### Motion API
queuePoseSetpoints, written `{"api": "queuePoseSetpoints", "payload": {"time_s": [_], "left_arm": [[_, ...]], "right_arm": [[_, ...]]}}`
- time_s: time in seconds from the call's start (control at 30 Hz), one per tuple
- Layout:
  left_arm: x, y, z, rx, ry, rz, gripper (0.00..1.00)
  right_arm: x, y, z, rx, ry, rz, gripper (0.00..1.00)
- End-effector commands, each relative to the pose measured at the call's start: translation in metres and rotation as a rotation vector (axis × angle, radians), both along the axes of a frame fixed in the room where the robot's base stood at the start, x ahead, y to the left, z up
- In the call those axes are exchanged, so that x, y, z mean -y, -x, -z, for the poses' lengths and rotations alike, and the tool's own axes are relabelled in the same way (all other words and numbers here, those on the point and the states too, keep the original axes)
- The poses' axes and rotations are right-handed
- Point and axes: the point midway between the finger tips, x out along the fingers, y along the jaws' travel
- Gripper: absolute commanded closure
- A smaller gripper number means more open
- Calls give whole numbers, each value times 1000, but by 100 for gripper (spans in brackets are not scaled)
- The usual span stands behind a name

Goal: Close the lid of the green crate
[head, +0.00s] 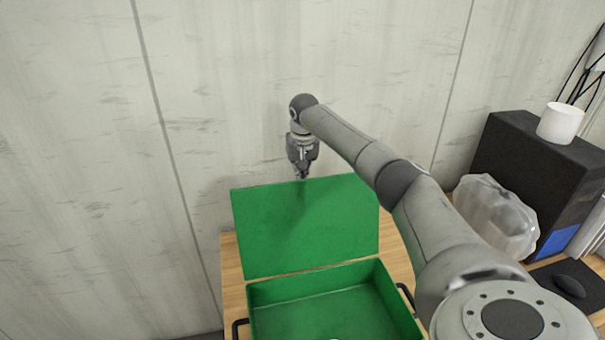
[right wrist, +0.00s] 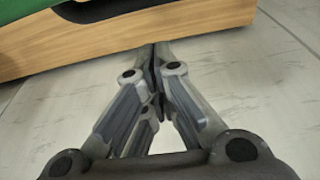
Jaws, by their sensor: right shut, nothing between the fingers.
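The green crate (head: 318,312) stands on a wooden table, and its inside looks empty in the part I see. Its lid (head: 305,228) is open and stands up from the crate's back edge. My right gripper (head: 302,176) is shut and empty, pointing down at the lid's top edge, near its middle. Whether it is behind the lid or touches it I cannot tell. In the right wrist view the shut fingers (right wrist: 157,52) show before the table's side, with a green corner (right wrist: 22,22) at the upper left. My left gripper is not in view.
The wooden table (head: 232,275) has narrow bare strips beside the crate. Black handles (head: 238,328) stick out at the crate's sides. A clear plastic container (head: 495,218), a black box (head: 535,165) with a white cup (head: 560,122) and a mouse (head: 569,286) are at right. A pale wall stands behind.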

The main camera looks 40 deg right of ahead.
Motion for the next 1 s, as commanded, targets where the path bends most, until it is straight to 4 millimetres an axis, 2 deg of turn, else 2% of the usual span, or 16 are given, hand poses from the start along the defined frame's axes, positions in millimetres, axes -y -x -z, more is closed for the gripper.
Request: {"api": "queuePoseSetpoints", "payload": {"time_s": [0.1,0.4,1.0], "left_arm": [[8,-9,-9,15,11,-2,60],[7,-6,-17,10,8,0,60],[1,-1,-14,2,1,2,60]], "right_arm": [[-4,9,-3,-1,2,-2,100],[-12,21,-4,0,1,0,100],[-11,22,-4,16,13,3,100]]}}
